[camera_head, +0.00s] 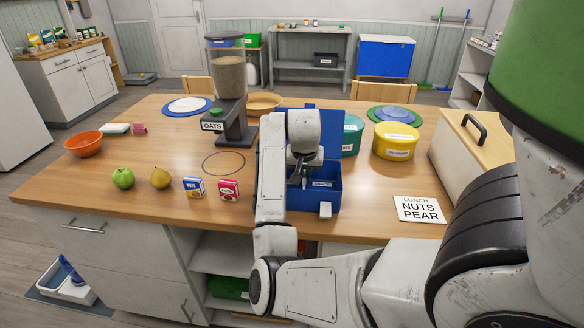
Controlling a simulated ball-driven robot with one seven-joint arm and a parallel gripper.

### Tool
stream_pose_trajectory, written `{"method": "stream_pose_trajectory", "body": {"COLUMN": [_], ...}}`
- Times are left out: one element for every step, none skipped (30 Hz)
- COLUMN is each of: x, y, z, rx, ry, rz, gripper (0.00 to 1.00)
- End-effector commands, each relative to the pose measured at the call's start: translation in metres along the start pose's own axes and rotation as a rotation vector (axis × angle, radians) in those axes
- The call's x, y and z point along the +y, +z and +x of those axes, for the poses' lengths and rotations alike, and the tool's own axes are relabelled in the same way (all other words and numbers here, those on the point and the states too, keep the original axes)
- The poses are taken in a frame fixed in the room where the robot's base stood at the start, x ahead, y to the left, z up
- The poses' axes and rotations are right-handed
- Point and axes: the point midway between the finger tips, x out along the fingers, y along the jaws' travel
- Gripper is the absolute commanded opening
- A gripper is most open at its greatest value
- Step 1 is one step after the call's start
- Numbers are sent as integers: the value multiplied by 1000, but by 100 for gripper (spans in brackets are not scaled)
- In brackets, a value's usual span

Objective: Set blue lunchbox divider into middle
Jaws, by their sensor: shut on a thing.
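The blue lunchbox (332,200) stands open on the table, its blue lid (332,146) raised at the back. A white latch shows on its front, and a pale label shows inside. My gripper (302,181) points down into the left-to-middle part of the box, shut on a thin piece, which I take to be the divider. The piece is small and mostly hidden by the fingers and wrist. I cannot tell whether it touches the box floor. My arm covers the box's left side.
A nuts box (194,187), a red box (229,190), a pear (160,178) and a green apple (123,178) lie left. The oats dispenser (229,100) stands behind them. A yellow tin (396,141) and the lunch card (418,209) are right.

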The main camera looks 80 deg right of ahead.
Motion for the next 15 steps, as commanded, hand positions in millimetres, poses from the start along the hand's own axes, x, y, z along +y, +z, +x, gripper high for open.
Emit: {"method": "stream_pose_trajectory", "body": {"x": [5, 5, 5, 4, 4, 4, 4, 4, 4, 4, 4, 4, 4, 4, 4], "y": [3, 3, 4, 4, 4, 4, 4, 4, 4, 4, 4, 4, 4, 4, 4], "z": [2, 3, 4, 4, 4, 4, 4, 4, 4, 4, 4, 4, 4, 4, 4], "rx": [-12, -12, -12, -12, -12, -12, -12, -12, -12, -13, -13, -13, -13, -13, -13], "ry": [4, 3, 2, 2, 2, 2, 2, 2, 2, 2, 2, 2, 2, 2, 2], "rz": [-1, -2, -2, -2, -2, -2, -2, -2, -2, -2, -2, -2, -2, -2, -2], "gripper": [0, 0, 0, 0, 0, 0, 0, 0, 15, 18, 20, 24, 27, 30, 34]}}
